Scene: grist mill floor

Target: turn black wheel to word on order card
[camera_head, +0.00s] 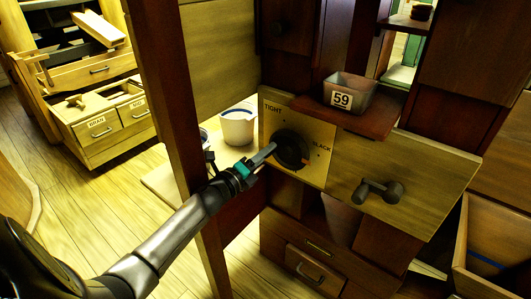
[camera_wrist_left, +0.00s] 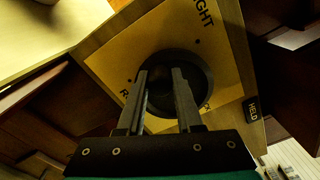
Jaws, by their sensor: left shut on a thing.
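The black wheel (camera_head: 294,150) sits on a pale yellow plate (camera_head: 318,172) on the wooden machine front. The plate reads TIGHT at its upper left and SLACK at its right. My left gripper (camera_head: 270,152) is shut on the wheel from the left side. In the left wrist view, the fingers (camera_wrist_left: 161,80) lie across the wheel (camera_wrist_left: 202,76); the plate there shows part of a word ending in IGHT and a letter R, the rest covered. I cannot make out an order card. My right gripper is out of view.
A small bin marked 59 (camera_head: 348,93) stands on a red-brown shelf above the plate. A dark crank handle (camera_head: 378,191) is to the right. A white bucket (camera_head: 237,127) stands behind the wooden post (camera_head: 180,120). A black HELD tag (camera_wrist_left: 252,109) shows in the wrist view.

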